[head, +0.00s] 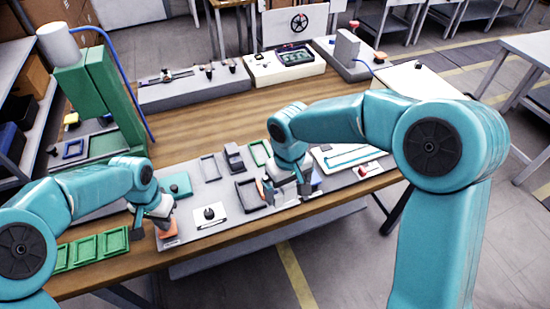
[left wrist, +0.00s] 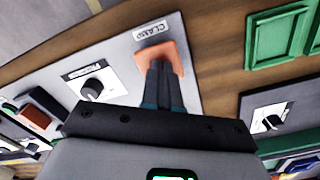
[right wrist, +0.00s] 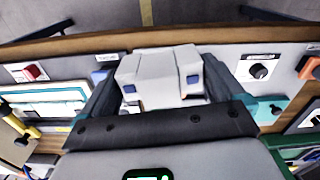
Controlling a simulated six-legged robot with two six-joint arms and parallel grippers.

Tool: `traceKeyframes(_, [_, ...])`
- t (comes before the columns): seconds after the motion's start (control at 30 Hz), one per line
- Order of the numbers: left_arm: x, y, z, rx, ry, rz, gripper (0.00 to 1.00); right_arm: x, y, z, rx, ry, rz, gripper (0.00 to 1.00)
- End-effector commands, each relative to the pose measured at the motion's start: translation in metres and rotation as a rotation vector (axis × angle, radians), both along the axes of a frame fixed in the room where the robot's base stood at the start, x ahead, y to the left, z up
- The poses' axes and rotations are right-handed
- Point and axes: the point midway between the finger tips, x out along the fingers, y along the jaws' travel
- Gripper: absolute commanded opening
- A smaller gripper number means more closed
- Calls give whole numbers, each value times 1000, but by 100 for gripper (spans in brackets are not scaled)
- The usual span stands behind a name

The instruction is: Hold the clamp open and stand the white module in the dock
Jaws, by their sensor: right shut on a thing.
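The white module (right wrist: 160,78), a pale block with dark blue patches, sits between the fingers of my right gripper (right wrist: 165,95). In the head view my right gripper (head: 288,195) is over the front right of the grey panel, and the arm mostly hides the module. My left gripper (left wrist: 165,80) has its fingers together, with the tips at the orange clamp lever (left wrist: 170,57) beside the CLAMP label. In the head view my left gripper (head: 158,222) is at the panel's front left corner. A dark block (head: 233,157) and a dark open frame (head: 246,192) stand on the panel; I cannot tell which is the dock.
A black knob (head: 209,213) on a white plate lies between my grippers. Green trays (head: 88,250) lie at the table's left front. A green column (head: 115,95) stands at the left. The wooden table (head: 200,120) is bare behind the panel. Grey equipment (head: 195,90) lines the back.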

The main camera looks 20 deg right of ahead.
Motion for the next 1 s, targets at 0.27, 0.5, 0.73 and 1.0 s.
traceKeyframes(0.27, [-1,0,-1,1,3,0,0,23,-2,14,-3,-13,629,61])
traceKeyframes(0.5, [-1,0,-1,0,4,0,0,65,21,15,-8,-23,1220,61])
traceKeyframes(0.73, [-1,0,-1,0,4,0,0,94,63,-6,-2,-20,1436,61])
traceKeyframes(1.0, [-1,0,-1,1,3,-1,0,91,73,-21,6,-3,1455,61])
